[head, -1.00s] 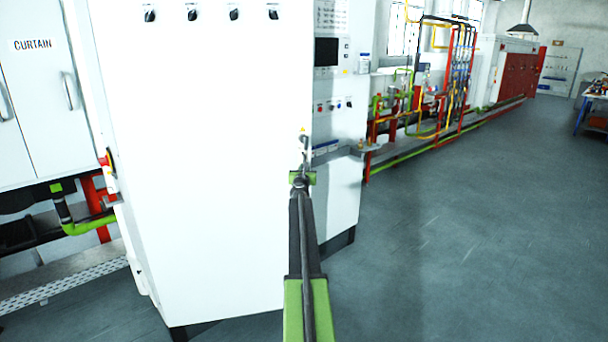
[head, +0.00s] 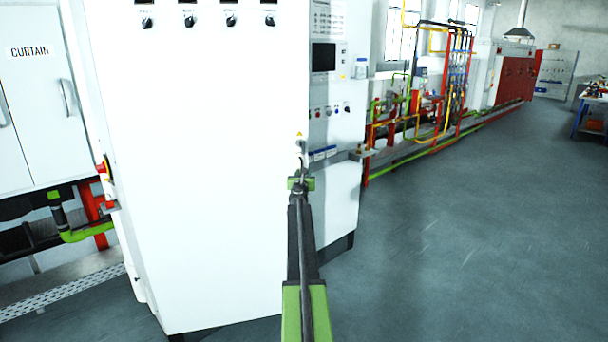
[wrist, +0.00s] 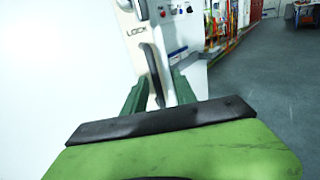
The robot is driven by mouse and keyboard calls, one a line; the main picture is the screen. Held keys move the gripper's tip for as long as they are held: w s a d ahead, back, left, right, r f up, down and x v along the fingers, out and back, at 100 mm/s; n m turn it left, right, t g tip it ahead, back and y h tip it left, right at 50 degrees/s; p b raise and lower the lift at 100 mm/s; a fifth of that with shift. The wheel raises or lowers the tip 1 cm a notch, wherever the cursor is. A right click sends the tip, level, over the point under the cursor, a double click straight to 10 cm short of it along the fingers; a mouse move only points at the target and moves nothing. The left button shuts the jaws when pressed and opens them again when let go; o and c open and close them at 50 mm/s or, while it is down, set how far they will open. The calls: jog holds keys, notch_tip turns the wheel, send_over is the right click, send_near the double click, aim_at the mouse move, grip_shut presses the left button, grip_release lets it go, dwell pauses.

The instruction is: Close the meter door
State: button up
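A large white door-like panel (head: 200,180) fills the left middle of the head view, with several black knobs near its top. I cannot tell for sure whether it is the meter door. In the wrist view, a white surface (wrist: 60,70) fills the left, with a plate marked LOCK (wrist: 136,30) and a dark handle (wrist: 152,72) at its right edge. My gripper (wrist: 158,88) has its green fingers apart, one on each side of the handle's lower part. Contact cannot be made out. In the head view, my gripper (head: 301,183) is at the panel's right edge.
A control panel with a dark screen (head: 324,57) stands behind the panel's right edge. Red, yellow and green pipes (head: 420,95) run along the wall. Open grey floor (head: 460,230) lies to the right. A cabinet marked CURTAIN (head: 35,120) is at the left.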

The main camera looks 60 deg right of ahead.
jog(key=v, duration=1.6)
jog(key=shift+s, duration=0.1)
